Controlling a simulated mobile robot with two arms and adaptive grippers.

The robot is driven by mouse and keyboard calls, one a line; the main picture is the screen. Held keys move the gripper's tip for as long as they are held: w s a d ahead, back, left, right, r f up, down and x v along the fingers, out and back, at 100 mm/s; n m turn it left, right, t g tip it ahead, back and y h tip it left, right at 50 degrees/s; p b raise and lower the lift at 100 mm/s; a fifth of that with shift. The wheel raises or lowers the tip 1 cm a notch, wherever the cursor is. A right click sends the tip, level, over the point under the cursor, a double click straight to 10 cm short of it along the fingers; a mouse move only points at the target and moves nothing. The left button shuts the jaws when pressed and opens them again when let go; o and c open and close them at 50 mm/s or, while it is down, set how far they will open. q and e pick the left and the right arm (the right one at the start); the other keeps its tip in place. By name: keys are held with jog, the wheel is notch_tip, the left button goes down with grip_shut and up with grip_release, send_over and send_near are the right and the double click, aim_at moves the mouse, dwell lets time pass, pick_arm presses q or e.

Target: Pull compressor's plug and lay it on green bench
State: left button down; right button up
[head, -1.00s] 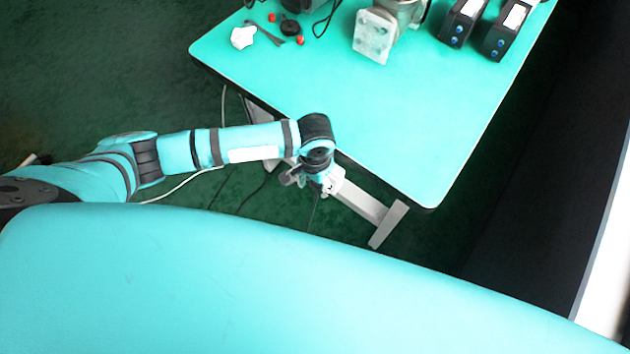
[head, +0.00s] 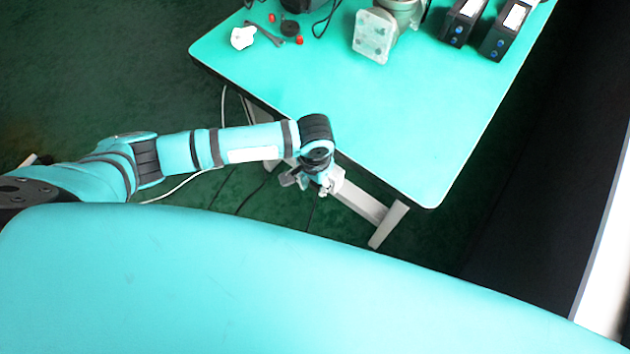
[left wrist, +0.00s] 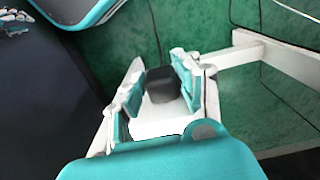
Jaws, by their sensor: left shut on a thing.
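My left gripper (head: 318,182) hangs beside and below the near edge of the green bench (head: 400,130). In the left wrist view my left gripper (left wrist: 158,80) is shut on a dark block, which looks like the plug (left wrist: 161,86), held between its two fingers. A dark cord seems to run up from the block. In the head view the plug is hidden or too small to make out. I cannot identify the compressor in either view. My right gripper is in neither view.
On the bench's far side stand a metal valve body (head: 374,35), two black boxes (head: 497,42), a white knob (head: 243,38) and small red and black parts. The bench's near half is clear. A pale bench leg (head: 388,226) and cables (head: 190,180) lie near my gripper.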

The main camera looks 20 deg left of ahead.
pick_arm(q)
jog(key=shift+s+a+p, duration=0.25)
jog(key=shift+s+p, duration=0.35)
jog(key=shift+s, duration=0.05)
jog(key=shift+s+a+p, duration=0.1)
jog(key=shift+s+p, duration=0.2)
jog(key=shift+p, duration=0.05)
dwell(0.6)
jog(key=s+p, duration=0.1)
jog(key=s, duration=0.1)
jog(key=s+a+p, duration=0.1)
jog(key=p, duration=0.1)
jog(key=shift+s+a+p, duration=0.15)
jog(key=shift+s+p, duration=0.15)
jog(key=shift+s, duration=0.05)
